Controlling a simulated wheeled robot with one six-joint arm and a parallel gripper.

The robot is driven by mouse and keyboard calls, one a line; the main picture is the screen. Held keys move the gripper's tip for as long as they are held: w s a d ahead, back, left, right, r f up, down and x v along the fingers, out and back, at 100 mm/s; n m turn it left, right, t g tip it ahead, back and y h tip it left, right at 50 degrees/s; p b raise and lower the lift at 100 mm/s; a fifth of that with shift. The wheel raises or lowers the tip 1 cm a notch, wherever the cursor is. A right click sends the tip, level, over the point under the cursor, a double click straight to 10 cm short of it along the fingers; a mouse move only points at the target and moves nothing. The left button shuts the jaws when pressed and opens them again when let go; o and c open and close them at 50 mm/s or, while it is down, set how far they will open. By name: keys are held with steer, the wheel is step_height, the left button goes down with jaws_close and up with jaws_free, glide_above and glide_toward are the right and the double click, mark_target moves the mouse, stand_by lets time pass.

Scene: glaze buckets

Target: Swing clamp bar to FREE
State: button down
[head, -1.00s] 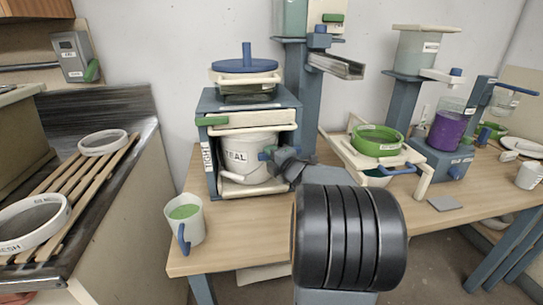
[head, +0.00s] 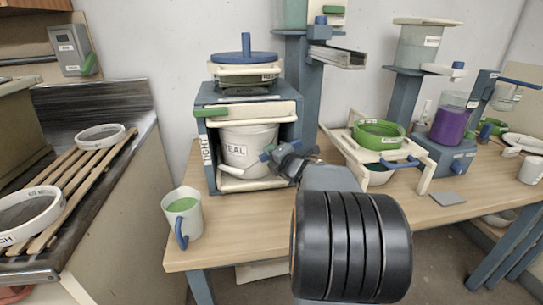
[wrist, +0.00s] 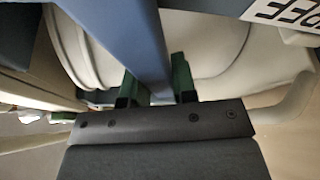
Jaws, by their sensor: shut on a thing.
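The clamp frame (head: 203,133) is a blue stand around a white bucket (head: 236,146) marked with a partly hidden name ending in "EAL". A "TIGHT" label (head: 206,150) is on its left post. My gripper (head: 270,152) is at the front right of the bucket. In the wrist view its green fingers (wrist: 155,88) are shut on a blue bar (wrist: 143,40), which I take as the clamp bar, in front of the pale bucket. A partly cut-off label (wrist: 285,12) with letters like "EE" shows at the upper right there. My wrist hides part of the frame's right side.
A mug of green glaze (head: 183,216) stands left of the frame near the table's front edge. To the right are a green sieve (head: 378,136) on a white rack and a purple jar (head: 447,125). Bare table (head: 245,222) lies in front of the frame.

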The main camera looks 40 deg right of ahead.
steer(key=n, duration=0.1)
steer(key=f+g+b, duration=0.1)
steer(key=d+f+n, duration=0.1)
steer(key=shift+s+f+n+b, duration=0.2)
steer(key=shift+s+n+b, duration=0.1)
steer(key=shift+b, duration=0.1)
steer(key=shift+s+d+f+n+g+h+b, duration=0.25)
steer(key=shift+d+f+n+g+h+b, duration=0.4)
steer(key=shift+n, duration=0.45)
steer(key=c, duration=0.9)
jaws_free()
steer(key=shift+r, duration=0.1)
